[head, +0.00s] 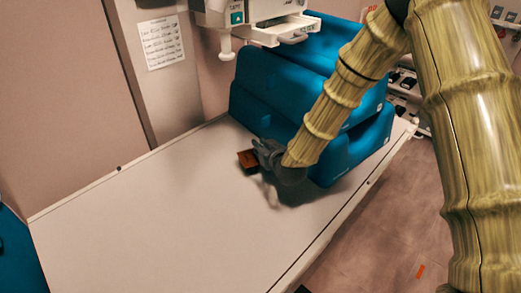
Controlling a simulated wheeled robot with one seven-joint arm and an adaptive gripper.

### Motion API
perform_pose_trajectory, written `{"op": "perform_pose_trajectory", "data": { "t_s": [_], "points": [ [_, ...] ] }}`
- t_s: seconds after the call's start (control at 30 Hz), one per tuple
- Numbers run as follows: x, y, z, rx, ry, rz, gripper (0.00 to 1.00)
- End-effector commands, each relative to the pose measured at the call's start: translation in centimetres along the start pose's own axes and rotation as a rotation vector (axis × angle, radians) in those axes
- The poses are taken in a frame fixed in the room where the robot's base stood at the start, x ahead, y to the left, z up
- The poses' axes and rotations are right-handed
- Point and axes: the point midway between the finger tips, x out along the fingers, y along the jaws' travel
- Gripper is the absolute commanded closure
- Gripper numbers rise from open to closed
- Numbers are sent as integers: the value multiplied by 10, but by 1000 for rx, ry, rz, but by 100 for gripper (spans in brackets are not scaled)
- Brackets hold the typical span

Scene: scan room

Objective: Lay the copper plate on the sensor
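A small copper-brown block (247,159), which looks like the copper plate, is at the tip of my gripper (257,155) in the head view. It is over the middle of the pale table, in front of the blue cushions. My dark grey gripper reaches in from the right and meets the block's right side. The fingers are too small and dark to tell whether they are closed on it. I cannot tell whether the block is lifted or rests on something. I cannot make out the sensor.
The long pale table (170,225) is clear at the left and front. Large blue cushions (285,85) stand at its far end, close behind my gripper. A white machine (250,20) hangs above the far edge. A printed sheet (161,42) is on the wall panel.

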Motion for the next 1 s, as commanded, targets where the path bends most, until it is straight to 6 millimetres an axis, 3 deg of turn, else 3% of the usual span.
{"op": "perform_pose_trajectory", "data": {
  "t_s": [0.2,0.6,0.63,0.73,1.0],
  "points": [
    [9,1,16,1,-1,0,100],
    [10,1,21,0,-1,0,100],
    [10,1,21,0,-1,0,83],
    [10,1,20,0,-1,0,64],
    [10,1,20,0,-1,0,63]
  ]
}}
